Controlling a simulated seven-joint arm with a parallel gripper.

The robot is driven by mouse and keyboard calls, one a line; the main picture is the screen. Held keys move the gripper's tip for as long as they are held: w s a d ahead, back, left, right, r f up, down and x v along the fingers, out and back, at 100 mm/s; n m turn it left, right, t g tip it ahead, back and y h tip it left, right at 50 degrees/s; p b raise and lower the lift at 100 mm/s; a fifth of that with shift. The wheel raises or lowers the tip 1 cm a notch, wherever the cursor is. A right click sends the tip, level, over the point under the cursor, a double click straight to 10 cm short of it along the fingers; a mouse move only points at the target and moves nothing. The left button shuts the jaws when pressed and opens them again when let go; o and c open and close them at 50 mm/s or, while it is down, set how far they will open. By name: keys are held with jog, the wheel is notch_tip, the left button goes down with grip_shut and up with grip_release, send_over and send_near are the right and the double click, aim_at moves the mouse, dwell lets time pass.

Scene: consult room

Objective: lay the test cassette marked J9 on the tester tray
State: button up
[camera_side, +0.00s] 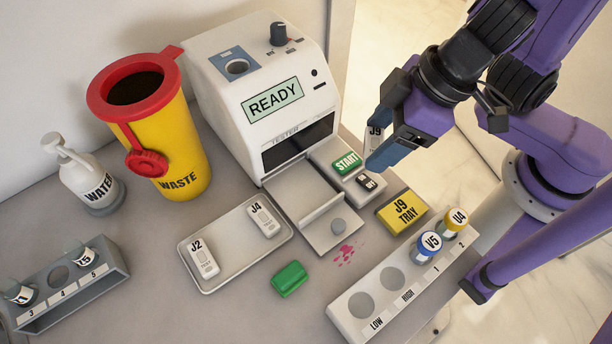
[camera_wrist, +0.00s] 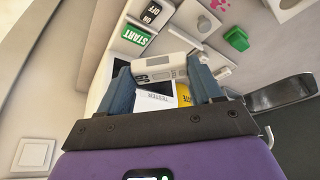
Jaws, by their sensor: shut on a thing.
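My gripper (camera_side: 376,140) is shut on the white cassette marked J9 (camera_side: 375,131), held up in the air to the right of the tester's START button. In the wrist view the cassette (camera_wrist: 158,68) lies across between the two blue fingers. Most of it is hidden by the gripper in the side view. The tester tray (camera_side: 293,190) is drawn out from the slot of the white tester (camera_side: 225,85), and no cassette shows on it. The tester's screen reads READY. The cassette is apart from the tray.
A metal tray (camera_side: 213,283) holds cassettes J2 (camera_side: 202,259) and J4 (camera_side: 263,219). Near the tester tray are a green START button (camera_side: 347,162), a switch (camera_side: 369,181), a yellow J9 TRAY card (camera_side: 402,211), a green block (camera_side: 289,279), a pink stain (camera_side: 345,253) and a vial rack (camera_side: 385,322).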

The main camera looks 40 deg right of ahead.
jog(key=shift+w+a+f, duration=0.65)
jog(key=shift+w+a, duration=0.25)
jog(key=shift+a, duration=0.2)
send_over(298, 191)
jog(key=s+d, duration=0.1)
jog(key=f, duration=0.6)
jog(key=shift+s+d+f, duration=0.1)
jog(key=shift+d+f, duration=0.1)
jog(key=shift+f, duration=0.05)
jog(key=shift+a+f, duration=0.15)
jog(key=shift+f, duration=0.2)
jog(key=shift+w+f, duration=0.25)
jog(key=shift+f, duration=0.25)
jog(key=shift+s+f, duration=0.1)
jog(key=shift+f, duration=0.85)
jog(key=shift+f, duration=0.2)
jog(key=o, duration=1)
jog(key=shift+r, duration=0.15)
